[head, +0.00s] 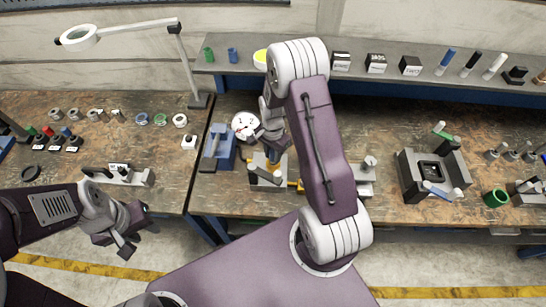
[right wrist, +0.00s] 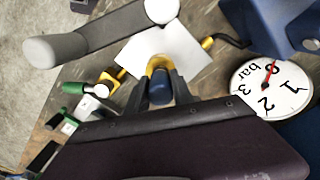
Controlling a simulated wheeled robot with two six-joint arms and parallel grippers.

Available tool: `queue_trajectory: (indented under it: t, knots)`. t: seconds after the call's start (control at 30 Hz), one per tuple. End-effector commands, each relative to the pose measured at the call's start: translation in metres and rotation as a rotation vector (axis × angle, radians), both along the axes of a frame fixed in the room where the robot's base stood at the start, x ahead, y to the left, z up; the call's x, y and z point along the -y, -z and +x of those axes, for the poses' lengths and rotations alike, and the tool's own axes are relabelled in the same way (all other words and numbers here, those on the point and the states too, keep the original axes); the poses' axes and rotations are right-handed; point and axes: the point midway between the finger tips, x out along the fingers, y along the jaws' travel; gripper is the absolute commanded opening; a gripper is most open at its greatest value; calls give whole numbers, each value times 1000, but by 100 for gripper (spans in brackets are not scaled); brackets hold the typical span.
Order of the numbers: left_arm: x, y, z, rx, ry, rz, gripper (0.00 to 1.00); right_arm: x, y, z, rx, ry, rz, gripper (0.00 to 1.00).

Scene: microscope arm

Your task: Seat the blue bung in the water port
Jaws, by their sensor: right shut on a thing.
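My right gripper (right wrist: 160,95) is shut on the blue bung (right wrist: 160,88), which shows as a dark blue rounded piece between the fingers in the right wrist view. A yellow ring-like part (right wrist: 160,64) lies just beyond the bung; whether it is the water port, and whether the bung touches it, I cannot tell. In the head view the right gripper (head: 271,145) is over the yellow and white fixture (head: 267,180), and the bung is hidden. My left gripper (head: 126,232) is open and empty, in front of the left bench.
A white-faced pressure gauge (head: 245,125) and a blue block (head: 217,148) stand left of the fixture. A grey grip-shaped arm (right wrist: 95,35) crosses near the fingers in the wrist view. A dark grey fixture (head: 410,183) stands to the right.

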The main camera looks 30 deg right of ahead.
Motion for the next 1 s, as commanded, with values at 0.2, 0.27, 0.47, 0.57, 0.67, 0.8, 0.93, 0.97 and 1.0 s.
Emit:
queue_trajectory:
  t: [0.2, 0.27, 0.47, 0.57, 0.67, 0.8, 0.93, 0.97, 1.0]
  knots:
    - [0, -9, 0, 0, 0, 0, 36, 0, 24, 0, 0, 0, 0, 0]
    - [0, -9, 0, 0, 0, 0, 36, 0, 24, 0, 0, 0, 0, 0]
    - [0, -6, 0, 0, 0, 0, 36, 1, 27, 0, 0, 0, 0, 0]
    - [0, -6, 0, 0, 0, 0, 36, 1, 28, 0, 0, 0, 0, 39]
    - [0, -6, 0, 0, 0, 0, 36, 1, 27, 0, 0, 0, 0, 50]
    - [0, -6, 0, 0, 0, 0, 36, 1, 27, 0, 0, 0, 0, 50]
    - [0, -8, 0, 0, 0, 0, 36, 1, 25, 0, 0, 0, 0, 50]
    - [0, -10, 0, 0, 0, 0, 36, 1, 23, 0, 0, 0, 0, 50]
    - [0, -8, 0, 0, 0, 0, 36, 1, 21, 0, 2, 0, 0, 50]
